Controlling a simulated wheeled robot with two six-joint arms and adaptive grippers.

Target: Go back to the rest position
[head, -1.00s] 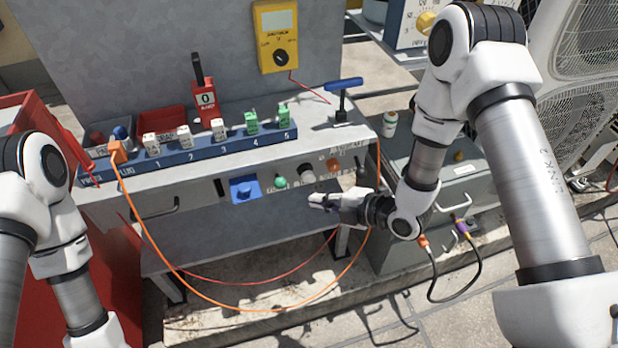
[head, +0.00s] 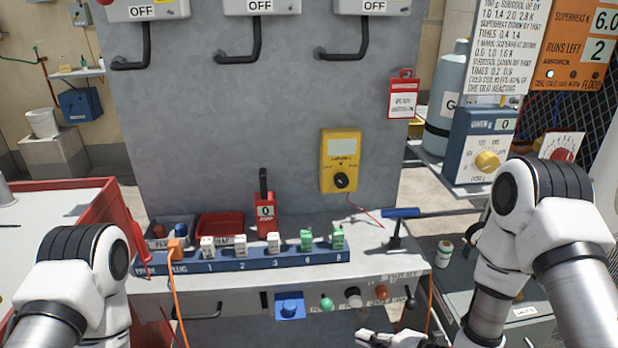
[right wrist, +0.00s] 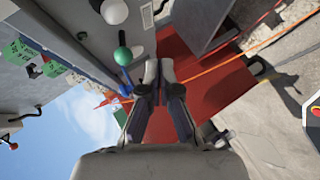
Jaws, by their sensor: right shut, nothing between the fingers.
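My right gripper (head: 362,336) is at the bottom edge of the head view, just below the row of knobs on the bench front. In the right wrist view its two fingers (right wrist: 158,72) are together with nothing between them. The green knob (right wrist: 122,56) shows just beyond and left of the fingertips there; it also shows in the head view (head: 326,303). I cannot tell whether the fingers touch anything. My left arm (head: 78,275) comes in at the lower left, but its gripper is outside the view.
A blue switch (head: 290,306) sits on the front. A red cart (head: 115,200) stands left. An orange cable (head: 177,300) hangs down.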

